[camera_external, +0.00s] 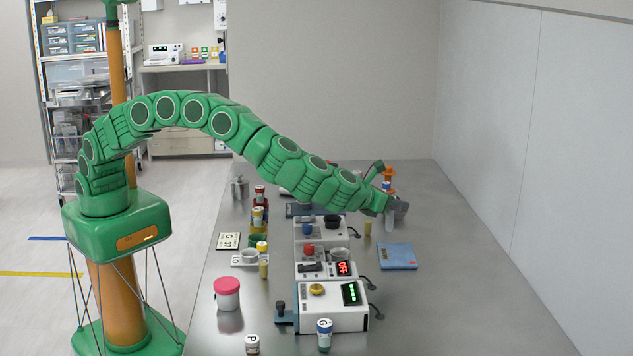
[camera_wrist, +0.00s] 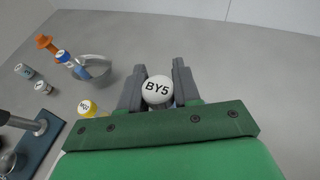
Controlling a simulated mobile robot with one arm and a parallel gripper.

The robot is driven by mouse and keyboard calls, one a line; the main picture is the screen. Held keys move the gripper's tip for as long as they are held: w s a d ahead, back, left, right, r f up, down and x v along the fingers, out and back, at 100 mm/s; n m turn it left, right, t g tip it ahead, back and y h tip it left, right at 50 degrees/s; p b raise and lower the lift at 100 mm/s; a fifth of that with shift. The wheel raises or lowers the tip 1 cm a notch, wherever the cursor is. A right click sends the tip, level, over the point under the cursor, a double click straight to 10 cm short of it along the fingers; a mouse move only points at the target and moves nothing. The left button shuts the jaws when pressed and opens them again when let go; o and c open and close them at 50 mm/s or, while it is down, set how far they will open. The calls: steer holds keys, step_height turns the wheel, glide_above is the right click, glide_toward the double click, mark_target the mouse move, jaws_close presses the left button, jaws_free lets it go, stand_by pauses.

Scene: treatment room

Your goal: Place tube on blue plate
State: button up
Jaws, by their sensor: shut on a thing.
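A round white cap marked BY5 (camera_wrist: 157,92) sits between the two grey fingers of my gripper (camera_wrist: 158,80) in the wrist view. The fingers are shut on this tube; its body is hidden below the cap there. In the external view my gripper (camera_external: 392,208) is over the right part of the bench, and the pale tube (camera_external: 390,223) hangs upright beneath it. The flat blue plate (camera_external: 397,256) lies on the bench nearer the camera than the gripper.
White devices (camera_external: 332,306) with knobs and displays stand in a row left of the plate. A small yellowish vial (camera_external: 367,228) is left of the held tube. The bench right of the plate is clear.

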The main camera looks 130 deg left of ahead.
steer(key=shift+w+a+f, duration=0.2)
steer(key=shift+w+f, duration=0.2)
steer(key=shift+f, duration=0.65)
steer(key=shift+w+a+f, duration=0.2)
steer(key=shift+w+f, duration=0.25)
steer(key=shift+f, duration=0.6)
steer(key=shift+w+a+f, duration=0.2)
steer(key=shift+w+f, duration=0.2)
steer(key=shift+f, duration=0.65)
steer(key=shift+f, duration=0.15)
steer(key=o, duration=1)
steer(key=shift+o, duration=0.2)
steer(key=shift+r, duration=0.2)
steer(key=v, duration=1.2)
